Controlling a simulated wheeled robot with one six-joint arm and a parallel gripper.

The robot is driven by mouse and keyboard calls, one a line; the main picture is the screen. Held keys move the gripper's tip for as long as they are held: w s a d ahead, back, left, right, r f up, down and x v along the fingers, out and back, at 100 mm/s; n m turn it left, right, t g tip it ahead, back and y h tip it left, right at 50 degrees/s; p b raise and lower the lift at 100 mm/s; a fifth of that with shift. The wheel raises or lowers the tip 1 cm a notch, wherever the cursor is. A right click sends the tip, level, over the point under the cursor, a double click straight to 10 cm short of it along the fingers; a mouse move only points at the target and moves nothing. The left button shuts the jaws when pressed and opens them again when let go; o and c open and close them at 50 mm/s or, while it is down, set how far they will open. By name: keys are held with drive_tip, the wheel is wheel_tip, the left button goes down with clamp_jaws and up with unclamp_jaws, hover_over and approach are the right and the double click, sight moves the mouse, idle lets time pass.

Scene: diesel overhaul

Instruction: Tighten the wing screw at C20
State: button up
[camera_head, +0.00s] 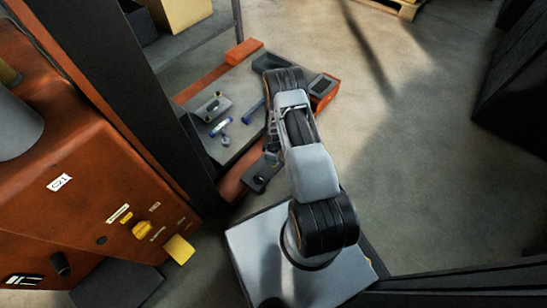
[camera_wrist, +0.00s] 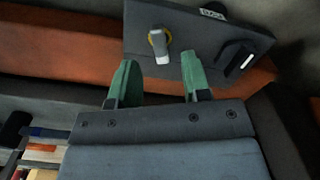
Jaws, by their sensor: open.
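In the wrist view, my gripper (camera_wrist: 156,82) has its two green fingers apart with nothing between them. Just beyond the fingertips is a dark plate (camera_wrist: 190,40) with a small screw (camera_wrist: 159,45), which has a pale upright tab and a yellow ring at its base. The screw lies between the fingers' lines, and they do not appear to touch it. A small white label (camera_wrist: 212,14) on the plate is too small to read surely. In the head view, a dark box (camera_head: 259,180) sits below my gripper (camera_head: 272,150), which is partly hidden by my arm.
An orange machine (camera_head: 90,150) labelled C21 stands at left, with a yellow knob (camera_head: 142,228) and yellow tag (camera_head: 179,249). A grey bench top (camera_head: 235,85) holds tools beside my arm. A black handle (camera_wrist: 236,58) rises right of the screw. Floor at right is clear.

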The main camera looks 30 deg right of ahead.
drive_tip(key=shift+f, duration=0.15)
drive_tip(key=shift+f+b, duration=1.75)
drive_tip(key=shift+f, duration=0.1)
clamp_jaws()
drive_tip(key=m, duration=0.5)
drive_tip(key=shift+b, duration=0.35)
